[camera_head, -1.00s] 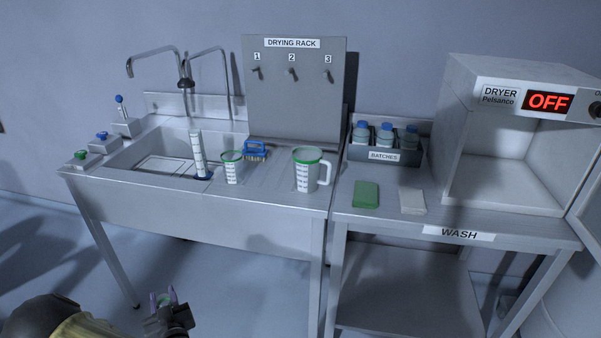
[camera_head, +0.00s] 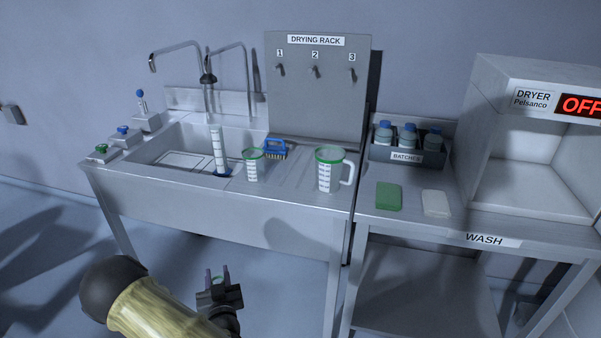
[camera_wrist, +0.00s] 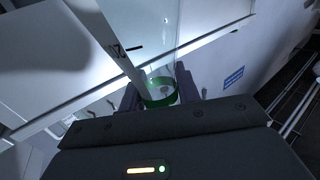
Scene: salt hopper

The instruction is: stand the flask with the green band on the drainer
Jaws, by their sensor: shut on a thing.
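My gripper (camera_head: 218,278) is low in front of the sink bench, below its worktop height in the picture. It is shut on the flask with the green band; in the wrist view the green band (camera_wrist: 160,100) sits between my fingers and clear glass extends upward from it. In the head view only a small green bit of it shows between the fingers, the rest cannot be made out. The drainer (camera_head: 290,190) is the metal surface right of the sink basin, with a green-rimmed beaker (camera_head: 253,166) and a green-rimmed jug (camera_head: 329,172) standing on it.
A measuring cylinder (camera_head: 219,152) stands by the basin and a blue brush (camera_head: 275,150) lies behind the beaker. The drying rack panel (camera_head: 318,95) rises behind. The wash table (camera_head: 410,222) at right carries a green sponge (camera_head: 389,197), white block (camera_head: 436,204), bottle crate (camera_head: 407,156) and dryer (camera_head: 535,130).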

